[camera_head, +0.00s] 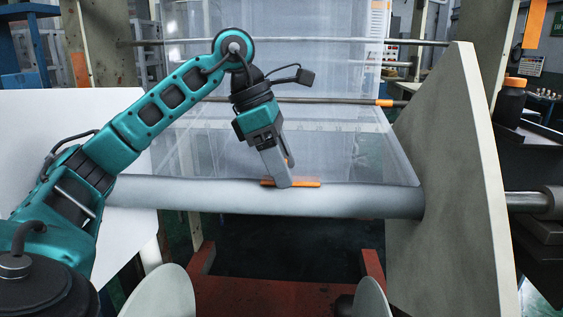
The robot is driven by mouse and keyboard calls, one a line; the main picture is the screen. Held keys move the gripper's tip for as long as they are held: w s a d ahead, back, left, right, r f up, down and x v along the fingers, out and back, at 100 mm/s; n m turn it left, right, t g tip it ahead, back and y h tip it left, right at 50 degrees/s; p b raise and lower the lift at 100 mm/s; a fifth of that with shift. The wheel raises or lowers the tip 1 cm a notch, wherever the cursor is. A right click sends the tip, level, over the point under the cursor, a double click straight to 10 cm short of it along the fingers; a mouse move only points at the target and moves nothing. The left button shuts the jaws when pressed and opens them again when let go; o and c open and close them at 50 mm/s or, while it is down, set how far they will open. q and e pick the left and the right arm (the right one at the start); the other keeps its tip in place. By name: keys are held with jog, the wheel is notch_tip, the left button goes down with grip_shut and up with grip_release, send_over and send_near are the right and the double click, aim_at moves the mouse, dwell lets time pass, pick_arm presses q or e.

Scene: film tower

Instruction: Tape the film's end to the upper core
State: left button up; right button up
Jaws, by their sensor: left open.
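The upper core (370,203) is a long pale grey roller running across the middle of the view. Clear film (340,150) comes down from the bars behind and meets the core along its top. A short orange strip of tape (308,184) lies along the top of the core, near its middle. My left gripper (281,178) points down at the tape, with its fingertips at or just above it; contact cannot be told. The gripper is open, and its fingers hide part of the tape. My right gripper is not in view.
A large grey side plate (455,190) stands at the core's right end. Metal bars (310,41) cross behind. A white panel (75,125) is at the left, behind my left arm. A red frame (270,295) lies below the core. A dark bottle with an orange cap (511,100) stands at the right.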

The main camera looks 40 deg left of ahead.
aim_at(258, 180)
pick_arm(q)
jog(key=p+v, duration=0.3)
jog(key=v, duration=1)
jog(key=shift+d, duration=0.1)
